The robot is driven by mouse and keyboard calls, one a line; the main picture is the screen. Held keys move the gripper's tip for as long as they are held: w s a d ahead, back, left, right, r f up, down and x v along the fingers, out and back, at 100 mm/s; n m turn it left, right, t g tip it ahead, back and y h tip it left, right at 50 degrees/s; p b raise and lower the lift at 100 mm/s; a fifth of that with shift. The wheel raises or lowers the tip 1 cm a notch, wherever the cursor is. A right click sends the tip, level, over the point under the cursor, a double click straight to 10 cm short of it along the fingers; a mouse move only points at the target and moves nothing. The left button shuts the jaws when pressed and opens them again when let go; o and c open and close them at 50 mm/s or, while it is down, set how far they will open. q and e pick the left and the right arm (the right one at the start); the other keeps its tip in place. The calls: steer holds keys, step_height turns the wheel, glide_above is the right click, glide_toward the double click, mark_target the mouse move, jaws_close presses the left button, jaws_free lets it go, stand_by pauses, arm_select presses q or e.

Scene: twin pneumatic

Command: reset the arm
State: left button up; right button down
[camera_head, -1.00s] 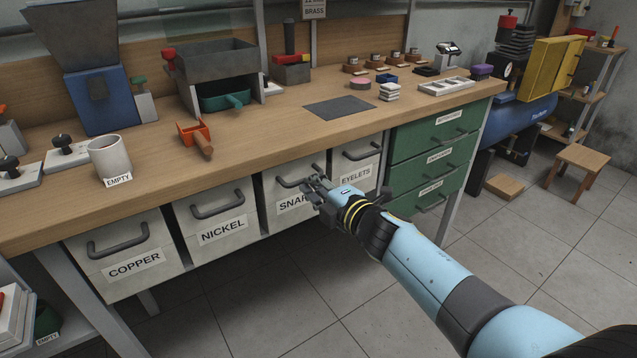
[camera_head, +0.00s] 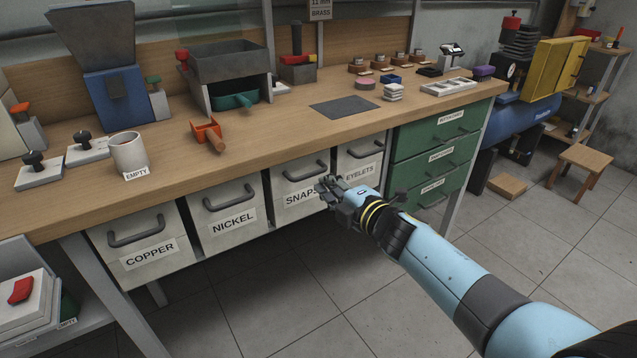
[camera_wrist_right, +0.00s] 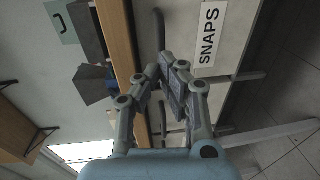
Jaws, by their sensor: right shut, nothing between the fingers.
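My right arm comes in from the lower right of the head view, light blue with dark bands. My right gripper (camera_head: 330,188) is in front of the drawers marked SNAPS (camera_head: 299,190) and EYELETS (camera_head: 361,165), partly covering their fronts. It is shut and empty. In the right wrist view its fingers (camera_wrist_right: 163,78) are close together, with the SNAPS label (camera_wrist_right: 208,38) beside them. Both drawers look closed. My left gripper does not show.
The wooden bench (camera_head: 290,131) stands just behind my right gripper. Its top holds a mug (camera_head: 129,154), an orange scoop (camera_head: 208,134) and a dark mat (camera_head: 344,107). Drawers marked COPPER (camera_head: 146,250) and NICKEL (camera_head: 231,215) are at left. The tiled floor (camera_head: 260,300) in front is clear.

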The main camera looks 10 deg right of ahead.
steer(key=r+p+v, duration=0.1)
steer(key=p+v, duration=0.2)
steer(key=v, duration=0.7)
steer(key=s+d+f+m+g+h, duration=0.2)
steer(key=s+d+f+m, duration=0.15)
steer(key=s+f, duration=0.55)
steer(key=s+d+f+m+g+h, duration=0.2)
steer(key=s+f+m, duration=0.2)
steer(key=s+f, duration=0.5)
steer(key=s+d+f+m+g+h, duration=0.1)
steer(key=s+d+f+m+g, duration=0.2)
steer(key=s+f, duration=0.6)
arm_select(q)
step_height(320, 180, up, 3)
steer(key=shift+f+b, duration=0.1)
steer(key=shift+b, duration=0.3)
arm_select(e)
steer(key=s+d+f+m+g+h, duration=0.1)
steer(key=s+f+m+g, duration=0.2)
steer(key=s, duration=0.9)
steer(key=s+d+f+m+g, duration=0.2)
steer(key=s+f+m+g, duration=0.2)
steer(key=s, duration=0.9)
step_height(320, 180, down, 3)
steer(key=m, duration=0.4)
steer(key=shift+g+h, duration=0.3)
steer(key=shift+h, duration=0.1)
steer(key=shift+s+d, duration=0.15)
